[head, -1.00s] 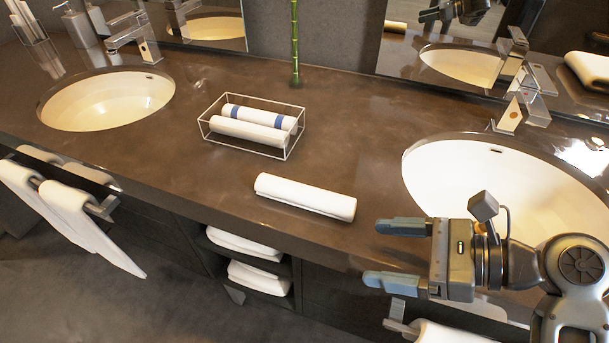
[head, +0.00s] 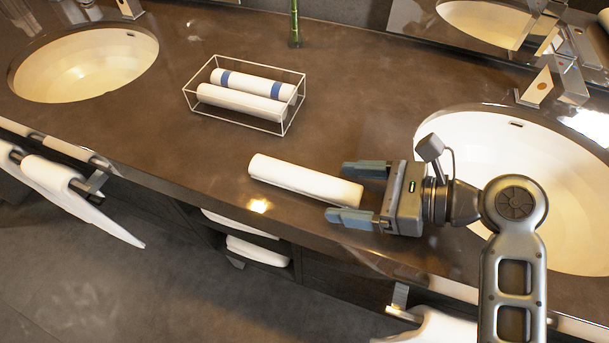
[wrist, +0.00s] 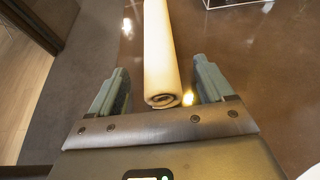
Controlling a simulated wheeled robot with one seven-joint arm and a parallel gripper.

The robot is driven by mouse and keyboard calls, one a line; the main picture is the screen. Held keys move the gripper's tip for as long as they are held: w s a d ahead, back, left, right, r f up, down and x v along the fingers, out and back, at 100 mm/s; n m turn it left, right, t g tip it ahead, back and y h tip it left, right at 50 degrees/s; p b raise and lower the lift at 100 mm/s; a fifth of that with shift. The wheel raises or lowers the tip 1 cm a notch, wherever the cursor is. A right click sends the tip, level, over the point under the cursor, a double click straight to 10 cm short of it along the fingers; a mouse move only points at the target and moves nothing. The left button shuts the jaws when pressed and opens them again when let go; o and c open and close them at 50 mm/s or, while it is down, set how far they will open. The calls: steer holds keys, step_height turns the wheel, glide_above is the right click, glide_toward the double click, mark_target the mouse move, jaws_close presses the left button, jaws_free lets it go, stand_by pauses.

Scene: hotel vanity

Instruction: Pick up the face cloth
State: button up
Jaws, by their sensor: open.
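The face cloth (head: 305,180) is a plain white roll lying on the brown counter, in front of the wire basket. It also shows in the wrist view (wrist: 160,52), pointing away from me with its spiral end nearest. My gripper (head: 345,192) is open at the right end of the roll. In the wrist view, my fingers (wrist: 160,82) stand one on each side of the near end, with a gap visible on both sides. I cannot tell how high the fingers are above the counter.
A white wire basket (head: 187,98) holds two rolls, one with blue bands (head: 252,84). Sinks lie at the left (head: 88,66) and right (head: 480,150). A green stalk (head: 295,25) stands behind. The counter's front edge (head: 215,208) runs close below the cloth.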

steer(key=shift+x, duration=0.95)
steer(key=c, duration=1)
